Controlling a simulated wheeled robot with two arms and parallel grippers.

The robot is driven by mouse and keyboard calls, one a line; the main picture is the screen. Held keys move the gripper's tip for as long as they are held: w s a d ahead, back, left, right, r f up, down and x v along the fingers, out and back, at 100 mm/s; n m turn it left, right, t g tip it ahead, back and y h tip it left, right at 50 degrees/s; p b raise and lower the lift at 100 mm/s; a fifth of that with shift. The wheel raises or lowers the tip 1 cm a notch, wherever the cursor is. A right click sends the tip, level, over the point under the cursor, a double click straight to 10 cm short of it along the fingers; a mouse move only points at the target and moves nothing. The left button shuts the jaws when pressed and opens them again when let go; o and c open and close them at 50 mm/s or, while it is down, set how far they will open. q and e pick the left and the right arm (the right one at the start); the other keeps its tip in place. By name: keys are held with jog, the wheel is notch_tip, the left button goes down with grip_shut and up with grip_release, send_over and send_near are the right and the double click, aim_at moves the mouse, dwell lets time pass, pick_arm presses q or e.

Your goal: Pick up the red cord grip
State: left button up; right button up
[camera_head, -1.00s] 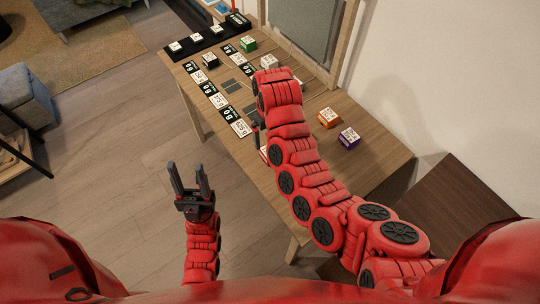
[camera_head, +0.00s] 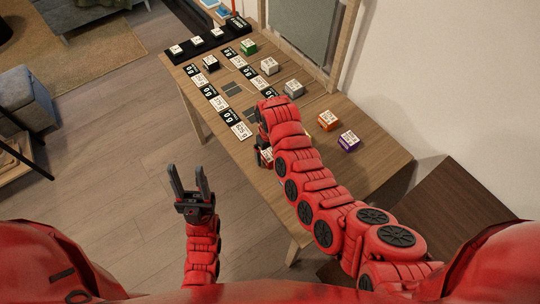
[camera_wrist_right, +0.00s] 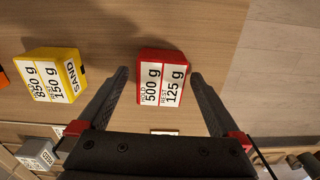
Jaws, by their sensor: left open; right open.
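The red block (camera_wrist_right: 162,77), labelled 500 g and 125 g, sits on the wooden table in the right wrist view. In the head view the red block (camera_head: 266,157) is partly hidden by my right arm. My right gripper (camera_wrist_right: 158,82) is open, with one finger on each side of the block's picture position; whether the fingers reach down beside it I cannot tell. In the head view my right arm hides most of that gripper. My left gripper (camera_head: 187,173) is open and empty, over the floor left of the table.
A yellow block (camera_wrist_right: 50,75) labelled SAND stands left of the red one in the wrist view. Orange (camera_head: 328,119) and purple (camera_head: 349,140) blocks stand right of my arm. Several labelled cards and blocks fill the far table. A black strip (camera_head: 208,43) lies at the back.

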jog(key=shift+c, duration=0.3)
jog(key=c, duration=1.4)
jog(key=shift+c, duration=0.4)
jog(key=shift+r, duration=0.1)
